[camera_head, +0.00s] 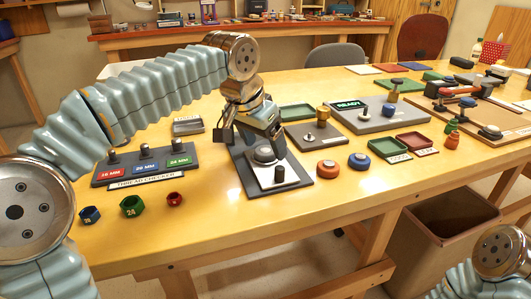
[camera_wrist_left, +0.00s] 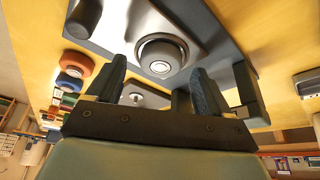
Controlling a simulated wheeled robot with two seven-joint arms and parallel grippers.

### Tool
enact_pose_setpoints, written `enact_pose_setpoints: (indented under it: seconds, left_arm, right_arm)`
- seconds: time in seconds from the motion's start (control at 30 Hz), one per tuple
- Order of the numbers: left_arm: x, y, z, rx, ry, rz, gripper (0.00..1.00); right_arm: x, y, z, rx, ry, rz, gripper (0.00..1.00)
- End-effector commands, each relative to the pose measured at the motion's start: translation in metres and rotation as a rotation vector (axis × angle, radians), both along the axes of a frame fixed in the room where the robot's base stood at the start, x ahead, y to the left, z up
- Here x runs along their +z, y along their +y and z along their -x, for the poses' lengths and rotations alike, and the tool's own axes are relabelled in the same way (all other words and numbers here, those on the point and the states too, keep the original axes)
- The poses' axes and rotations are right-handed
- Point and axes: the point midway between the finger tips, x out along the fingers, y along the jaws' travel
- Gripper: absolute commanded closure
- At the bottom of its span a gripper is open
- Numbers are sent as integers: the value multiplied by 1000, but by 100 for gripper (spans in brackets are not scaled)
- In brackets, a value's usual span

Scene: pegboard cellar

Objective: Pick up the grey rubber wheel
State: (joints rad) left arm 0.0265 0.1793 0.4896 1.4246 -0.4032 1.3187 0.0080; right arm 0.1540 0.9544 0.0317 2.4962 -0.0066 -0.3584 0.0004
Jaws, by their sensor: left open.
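The grey rubber wheel (camera_head: 265,154) sits on a grey board (camera_head: 294,189) with a pale plate, near the middle of the table. In the left wrist view the wheel (camera_wrist_left: 161,55) is round with a pale metal hub. My left gripper (camera_head: 257,142) points down at the wheel, just above or beside it, and partly hides it in the head view. In the left wrist view its two dark fingers (camera_wrist_left: 158,72) are apart, with the wheel showing between and just beyond their tips. I cannot tell whether they touch it. My right gripper is out of view.
An orange wheel (camera_head: 328,167) and a blue wheel (camera_head: 359,160) lie to the right. A short dark post (camera_head: 279,174) stands on the wheel's board. The thread checker (camera_head: 146,166) and coloured nuts (camera_head: 131,206) are to the left. A board with a brass knob (camera_head: 323,114) is behind.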

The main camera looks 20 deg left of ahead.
Motion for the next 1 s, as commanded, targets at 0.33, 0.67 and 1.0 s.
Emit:
enact_pose_setpoints:
  seconds: [0.33, 0.67, 1.0]
  left_arm:
    - [-7, -1, -2, 0, 0, 0, 26]
    - [-6, -1, -2, -1, 0, 0, 76]
    - [-2, -2, -3, -1, -2, 1, 80]
  right_arm:
    - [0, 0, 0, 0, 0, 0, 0]
    - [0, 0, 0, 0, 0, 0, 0]
    - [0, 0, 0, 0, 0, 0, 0]
